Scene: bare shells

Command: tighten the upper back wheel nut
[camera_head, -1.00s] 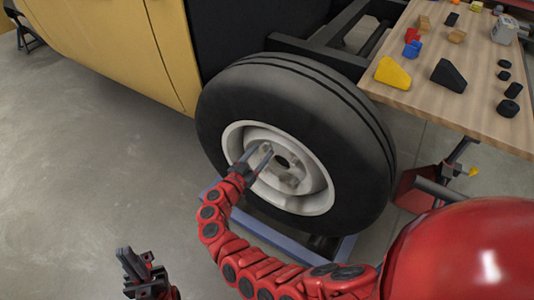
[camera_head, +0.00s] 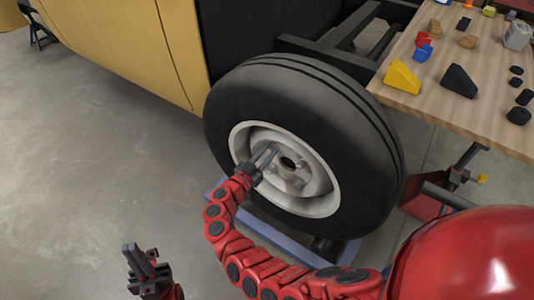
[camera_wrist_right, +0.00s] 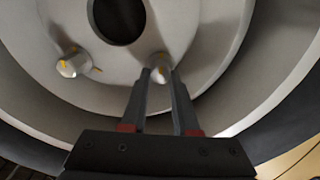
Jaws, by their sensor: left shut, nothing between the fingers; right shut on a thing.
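The wheel (camera_head: 305,130) has a black tyre and a pale rim with a dark centre hole. My right gripper (camera_head: 272,151) reaches into the rim at the upper left of the hole. In the right wrist view the right gripper (camera_wrist_right: 161,78) is shut on a wheel nut (camera_wrist_right: 158,62), a silver nut with a yellow mark, at its fingertips. The fingers partly hide this nut. A second nut (camera_wrist_right: 73,65), also with yellow marks, sits beside the centre hole (camera_wrist_right: 119,16). My left gripper (camera_head: 138,258) is shut and empty, low at the left, away from the wheel.
A yellow vehicle body (camera_head: 125,45) stands behind the wheel at the left. A wooden table (camera_head: 440,104) at the right holds a yellow wedge (camera_head: 402,77), a black wedge (camera_head: 459,81) and several small parts. A blue frame (camera_head: 300,240) lies under the wheel. Grey floor is clear at the left.

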